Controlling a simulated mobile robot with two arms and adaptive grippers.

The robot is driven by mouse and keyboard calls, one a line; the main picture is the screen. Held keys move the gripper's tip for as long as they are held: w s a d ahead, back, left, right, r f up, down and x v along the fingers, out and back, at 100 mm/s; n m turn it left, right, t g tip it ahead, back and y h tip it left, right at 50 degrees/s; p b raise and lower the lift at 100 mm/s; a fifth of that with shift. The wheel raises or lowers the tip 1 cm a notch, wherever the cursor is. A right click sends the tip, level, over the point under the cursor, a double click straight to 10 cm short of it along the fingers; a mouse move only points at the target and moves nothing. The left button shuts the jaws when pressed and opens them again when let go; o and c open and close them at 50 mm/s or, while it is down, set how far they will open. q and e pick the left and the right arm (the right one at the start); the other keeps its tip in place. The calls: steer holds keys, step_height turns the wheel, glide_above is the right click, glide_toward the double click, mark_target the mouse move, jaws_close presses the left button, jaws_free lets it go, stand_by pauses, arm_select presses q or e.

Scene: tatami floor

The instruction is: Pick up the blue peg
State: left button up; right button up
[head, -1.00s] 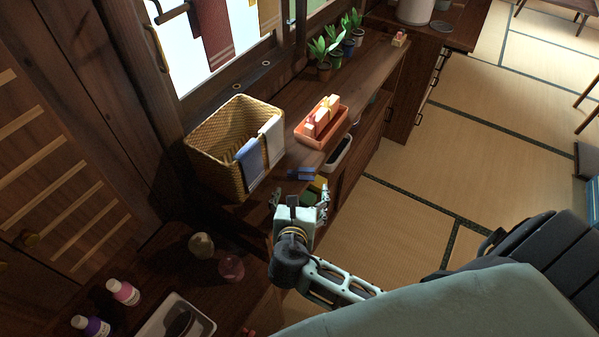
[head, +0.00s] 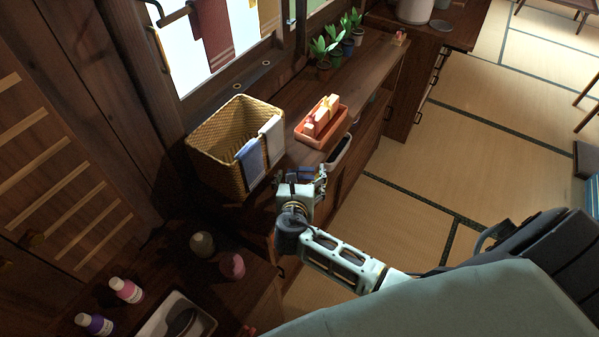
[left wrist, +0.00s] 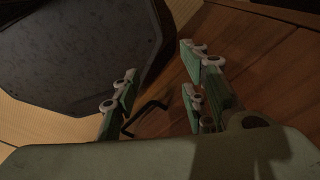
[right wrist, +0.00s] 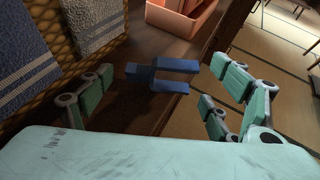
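The blue peg (right wrist: 158,76) is a forked blue piece lying on the dark wooden shelf top, near its front edge. It shows in the right wrist view between the spread fingers of my right gripper (right wrist: 155,105), beyond their tips, with none touching it. In the head view the peg (head: 304,171) is partly hidden behind my right gripper (head: 306,178), beside the basket. My right gripper is open and empty. My left gripper (left wrist: 160,90) shows only in the left wrist view; its fingers are spread, with nothing between them.
A wicker basket (head: 205,140) with hanging cloths stands left of the peg. An orange tray (head: 318,141) with blocks is behind it. A dark-lined tray (head: 339,152) sits near the shelf's front edge. Bottles (head: 127,290) stand on the lower-left counter.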

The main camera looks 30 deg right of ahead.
steer(key=c, duration=0.9)
steer(key=shift+r, duration=0.45)
steer(key=r, duration=0.3)
steer(key=shift+d+r, duration=0.3)
steer(key=shift+r, duration=0.05)
steer(key=d+r+p, duration=0.2)
steer(key=d+r, duration=0.1)
steer(key=d+r+p, duration=0.2)
steer(key=d+r, duration=0.2)
steer(key=d+r+p, duration=0.1)
steer(key=d+r, duration=0.3)
steer(key=shift+s+p, duration=0.35)
steer(key=shift+p, duration=0.05)
steer(key=shift+a, duration=0.1)
